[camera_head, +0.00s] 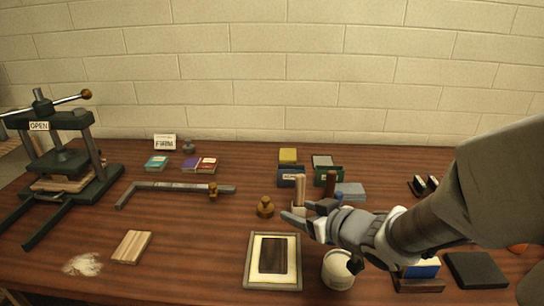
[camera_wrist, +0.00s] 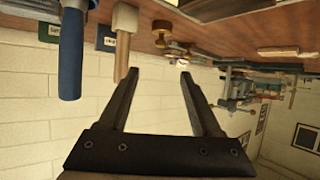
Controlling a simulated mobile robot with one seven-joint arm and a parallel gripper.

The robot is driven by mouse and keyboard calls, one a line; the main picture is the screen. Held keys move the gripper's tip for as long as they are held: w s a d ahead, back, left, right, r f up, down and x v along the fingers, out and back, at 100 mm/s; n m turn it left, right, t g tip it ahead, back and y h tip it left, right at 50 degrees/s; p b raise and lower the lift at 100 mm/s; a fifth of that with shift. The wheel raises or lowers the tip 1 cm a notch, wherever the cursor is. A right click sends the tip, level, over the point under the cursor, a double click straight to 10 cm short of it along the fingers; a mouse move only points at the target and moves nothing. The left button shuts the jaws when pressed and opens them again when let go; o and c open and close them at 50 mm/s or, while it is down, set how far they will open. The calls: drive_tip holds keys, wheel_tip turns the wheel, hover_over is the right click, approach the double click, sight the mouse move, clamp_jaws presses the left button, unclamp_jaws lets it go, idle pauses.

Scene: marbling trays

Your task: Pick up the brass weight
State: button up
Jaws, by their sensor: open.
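The brass weight (camera_head: 265,207) is a small, round, knobbed piece standing upright on the wooden table, left of centre-right in the head view. My gripper (camera_head: 291,213) is just to its right, coming from the right side, with its fingers pointing left. They appear apart from the weight. In the wrist view, which is upside down, my gripper (camera_wrist: 158,74) is open with nothing between its fingers. A brass-coloured shape (camera_wrist: 163,27) shows above and beyond the fingertips there and looks like the weight.
A framed tray (camera_head: 249,262) and a white pot (camera_head: 338,270) stand in front. Wooden-handled tools (camera_head: 300,188) stand close behind my gripper. A metal bar with a brass slider (camera_head: 175,187) lies to the left, near a press (camera_head: 70,160).

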drive_tip(key=b, duration=0.2)
approach(267, 200)
drive_tip(key=x, duration=0.4)
drive_tip(key=shift+w+a+f, duration=0.15)
drive_tip(key=shift+a+f, duration=0.15)
drive_tip(key=shift+f, duration=0.05)
drive_tip(key=shift+b+x, duration=1)
drive_tip(key=shift+x, duration=2.05)
drive_tip(key=shift+w+d, duration=0.1)
clamp_jaws()
drive_tip(key=shift+r, duration=0.15)
